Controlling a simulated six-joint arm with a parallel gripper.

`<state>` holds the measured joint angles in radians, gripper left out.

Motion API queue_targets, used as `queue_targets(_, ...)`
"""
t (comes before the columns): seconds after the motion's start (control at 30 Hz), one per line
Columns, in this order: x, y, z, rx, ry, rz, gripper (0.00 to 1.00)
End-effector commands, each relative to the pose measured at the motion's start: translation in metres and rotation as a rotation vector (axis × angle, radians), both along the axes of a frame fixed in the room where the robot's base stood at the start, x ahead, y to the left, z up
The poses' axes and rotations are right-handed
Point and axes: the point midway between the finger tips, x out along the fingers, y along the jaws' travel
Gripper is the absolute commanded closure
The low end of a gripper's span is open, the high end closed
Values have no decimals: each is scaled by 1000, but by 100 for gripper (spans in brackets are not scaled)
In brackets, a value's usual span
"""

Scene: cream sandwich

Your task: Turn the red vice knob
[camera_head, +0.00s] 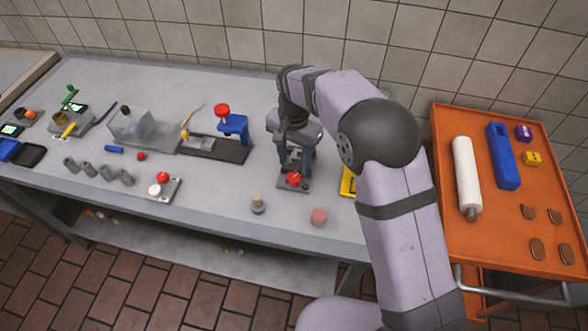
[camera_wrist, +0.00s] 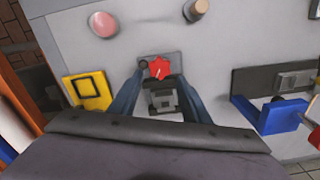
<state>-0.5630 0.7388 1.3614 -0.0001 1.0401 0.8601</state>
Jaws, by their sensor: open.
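The red vice knob (camera_head: 293,180) sits at the front of a small grey vice on the bench. In the wrist view the red knob (camera_wrist: 158,68) is star-shaped, with the grey vice body (camera_wrist: 163,98) right behind it. My gripper (camera_head: 294,160) points down over the vice. In the wrist view its two blue-grey fingers (camera_wrist: 158,82) are spread apart, one on each side of the vice and knob. Nothing is held between them, and I cannot tell whether either finger touches the vice. My wrist and fingers hide part of the vice in the head view.
A blue clamp (camera_head: 235,125) with a red top stands to the left. A yellow item (camera_wrist: 88,91) lies close by on the other side. A pink-red disc (camera_head: 319,216) and a small peg (camera_head: 258,206) stand in front. An orange cart (camera_head: 482,232) is at right.

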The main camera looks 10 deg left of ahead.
Motion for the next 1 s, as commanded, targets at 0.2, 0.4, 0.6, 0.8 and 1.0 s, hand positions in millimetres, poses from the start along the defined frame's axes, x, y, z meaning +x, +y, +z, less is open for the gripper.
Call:
queue_targets(0.2,0,0,15,0,0,0,57)
queue_targets(0.4,0,0,17,0,0,0,57)
queue_targets(0.6,0,0,17,0,0,21,46)
queue_targets(0.8,-1,0,16,0,0,218,46)
queue_targets(1.0,-1,0,16,-1,1,450,46)
